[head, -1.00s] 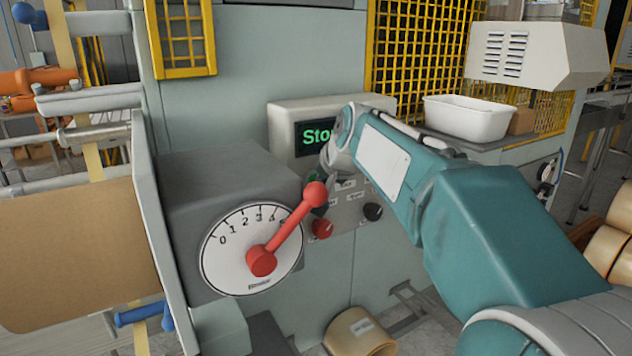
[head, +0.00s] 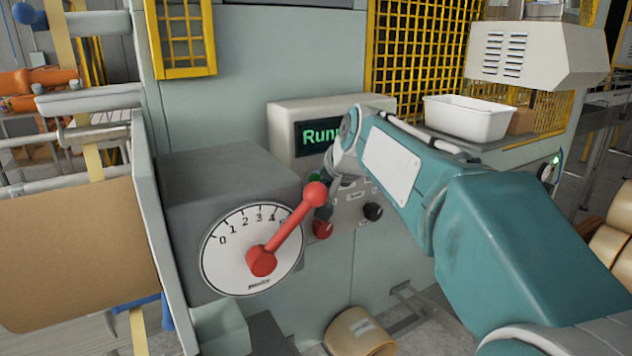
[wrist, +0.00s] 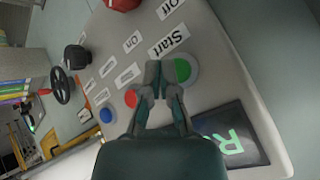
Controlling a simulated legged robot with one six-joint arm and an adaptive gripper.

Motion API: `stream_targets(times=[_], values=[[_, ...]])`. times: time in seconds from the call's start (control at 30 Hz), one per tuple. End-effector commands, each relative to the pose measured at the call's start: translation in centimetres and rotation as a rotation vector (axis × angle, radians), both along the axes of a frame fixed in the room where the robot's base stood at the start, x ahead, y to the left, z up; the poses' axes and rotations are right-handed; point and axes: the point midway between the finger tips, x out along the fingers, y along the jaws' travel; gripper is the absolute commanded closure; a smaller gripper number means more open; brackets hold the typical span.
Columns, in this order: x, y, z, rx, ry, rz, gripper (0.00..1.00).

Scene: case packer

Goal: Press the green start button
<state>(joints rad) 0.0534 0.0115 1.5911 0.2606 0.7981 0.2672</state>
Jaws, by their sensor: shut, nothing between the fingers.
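The green start button (wrist: 182,70) shows in the wrist view next to its "Start" label (wrist: 169,41). My gripper (wrist: 158,74) is shut and empty, with its fingertips at the button's left edge in that view. I cannot tell whether they touch it. In the head view a sliver of the green button (head: 316,178) shows behind the red lever's knob. My gripper (head: 325,192) is there, partly hidden by the knob.
A red lever (head: 288,227) with a numbered dial (head: 232,262) stands in front of the panel on the left. A red knob (head: 322,229) and a black knob (head: 373,211) sit low on the panel. In the wrist view, red (wrist: 131,98) and blue (wrist: 106,115) buttons lie near the gripper.

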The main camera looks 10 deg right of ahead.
Motion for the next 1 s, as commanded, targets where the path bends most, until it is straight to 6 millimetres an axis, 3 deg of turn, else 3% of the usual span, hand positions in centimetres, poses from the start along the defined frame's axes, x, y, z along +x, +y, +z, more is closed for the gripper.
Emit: stream_targets(times=[0.3, 0.8, 1.0], values=[[-0.3, -0.1, 0.0, 0.001, 0.0, -0.001, 1.0], [-4.2, -1.5, 0.0, 0.0, 0.0, -0.002, 1.0], [-4.8, -1.6, 0.0, 0.0, 0.001, -0.001, 1.0]])
